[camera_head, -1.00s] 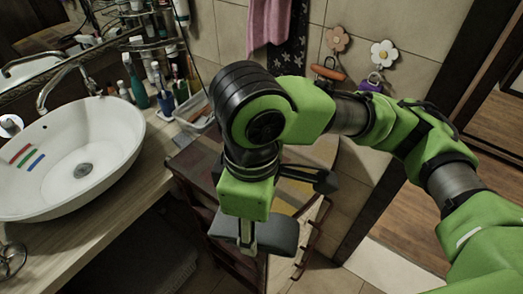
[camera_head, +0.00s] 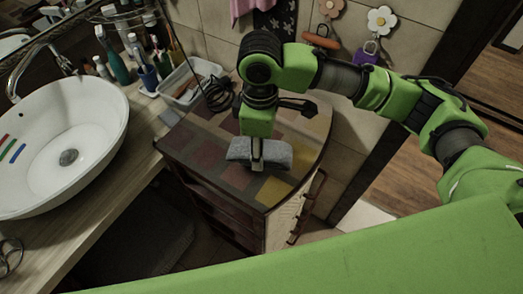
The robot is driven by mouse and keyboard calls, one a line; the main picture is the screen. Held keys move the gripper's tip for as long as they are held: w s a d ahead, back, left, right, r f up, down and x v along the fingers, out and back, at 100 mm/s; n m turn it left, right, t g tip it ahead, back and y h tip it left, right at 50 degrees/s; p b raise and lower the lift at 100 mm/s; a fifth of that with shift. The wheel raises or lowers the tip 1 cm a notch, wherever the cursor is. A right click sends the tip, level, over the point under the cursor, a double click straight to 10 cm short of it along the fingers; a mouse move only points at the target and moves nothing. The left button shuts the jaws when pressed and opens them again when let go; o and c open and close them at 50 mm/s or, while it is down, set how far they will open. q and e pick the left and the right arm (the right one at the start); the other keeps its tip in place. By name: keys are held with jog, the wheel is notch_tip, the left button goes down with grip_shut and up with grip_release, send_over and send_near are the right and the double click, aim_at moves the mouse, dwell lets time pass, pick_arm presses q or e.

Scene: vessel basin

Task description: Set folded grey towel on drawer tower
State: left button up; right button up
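The drawer tower (camera_head: 203,152) stands right of the washbasin counter, its top patterned with brown, red and yellow squares. The folded grey towel (camera_head: 278,155) is over the right part of this top, lying roughly level. I cannot tell whether it rests on the top or hangs just above it. My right gripper (camera_head: 257,157) points down onto the towel, one finger showing across its near side. It looks shut on the towel; the far finger is hidden. My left gripper is not in view.
A white basin (camera_head: 62,150) sits on the wooden counter (camera_head: 112,200) at left. A tray (camera_head: 190,82) and a black cable (camera_head: 217,95) are at the tower's back. Bottles (camera_head: 118,68) stand behind. The tower's left top is bare.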

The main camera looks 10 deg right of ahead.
jog(key=f, duration=0.1)
jog(key=f+p, duration=0.1)
jog(key=w+f, duration=0.1)
jog(key=shift+d+f, duration=0.25)
jog(key=shift+s+f, duration=0.1)
jog(key=shift+f, duration=0.3)
jog(key=shift+f+p, duration=0.1)
jog(key=shift+p, duration=0.2)
jog(key=o, duration=1.1)
notch_tip(320, 180, up, 12)
jog(key=shift+r+b, duration=0.15)
jog(key=shift+b, duration=1.1)
